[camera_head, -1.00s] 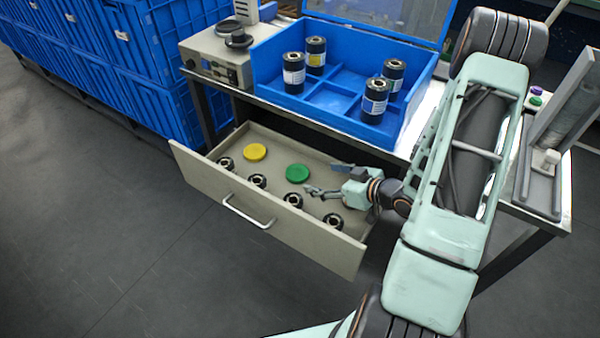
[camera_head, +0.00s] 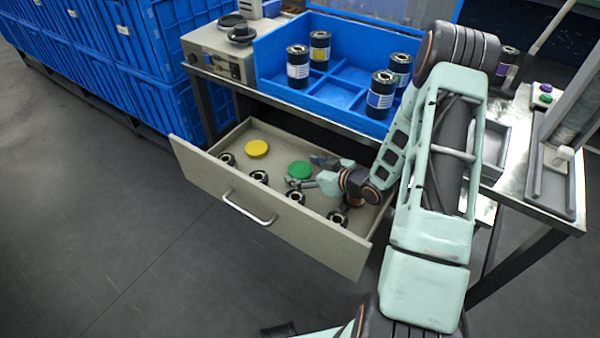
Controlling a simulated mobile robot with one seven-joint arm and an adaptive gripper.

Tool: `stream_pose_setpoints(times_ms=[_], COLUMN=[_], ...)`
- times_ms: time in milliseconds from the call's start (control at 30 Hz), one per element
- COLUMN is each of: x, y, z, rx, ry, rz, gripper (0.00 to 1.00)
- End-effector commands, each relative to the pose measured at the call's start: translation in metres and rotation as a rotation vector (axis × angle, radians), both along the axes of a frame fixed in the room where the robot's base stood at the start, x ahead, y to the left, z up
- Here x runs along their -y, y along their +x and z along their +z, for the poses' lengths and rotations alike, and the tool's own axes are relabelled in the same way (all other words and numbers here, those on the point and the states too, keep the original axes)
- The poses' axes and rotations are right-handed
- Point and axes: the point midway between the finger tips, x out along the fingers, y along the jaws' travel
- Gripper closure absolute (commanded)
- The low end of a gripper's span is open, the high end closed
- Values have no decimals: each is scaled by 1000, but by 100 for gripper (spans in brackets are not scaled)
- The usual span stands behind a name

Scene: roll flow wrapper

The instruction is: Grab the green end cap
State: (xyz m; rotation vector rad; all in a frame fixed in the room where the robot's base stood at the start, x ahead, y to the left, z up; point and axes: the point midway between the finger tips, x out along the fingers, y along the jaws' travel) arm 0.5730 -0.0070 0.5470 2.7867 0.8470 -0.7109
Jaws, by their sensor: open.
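The green end cap (camera_head: 299,169) is a flat round disc lying on the floor of the open drawer (camera_head: 275,231). My gripper (camera_head: 302,171) is inside the drawer area, pointing left, with its jaws open. One finger lies behind the cap's right side and the other in front of it in the picture, so the cap sits at the jaw opening. From this one view I cannot tell whether the fingers touch the cap or how high they are above the drawer floor.
A yellow cap (camera_head: 256,149) lies left of the green one. Several black rolls (camera_head: 259,177) stand along the drawer's front wall. Above is the table with a blue divided crate (camera_head: 330,103) holding labelled rolls. Blue crates (camera_head: 120,60) stand at the left.

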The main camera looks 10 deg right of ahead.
Motion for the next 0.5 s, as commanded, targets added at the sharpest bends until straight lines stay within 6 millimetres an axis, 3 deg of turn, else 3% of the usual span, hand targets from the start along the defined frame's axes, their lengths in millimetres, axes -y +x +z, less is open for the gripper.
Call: stream_pose_setpoints(times_ms=[200, 500], x=[0, 0], y=[1, 1], z=[0, 0], rx=[0, 0], ry=[0, 0], rz=[-2, -1], gripper=[28, 59])
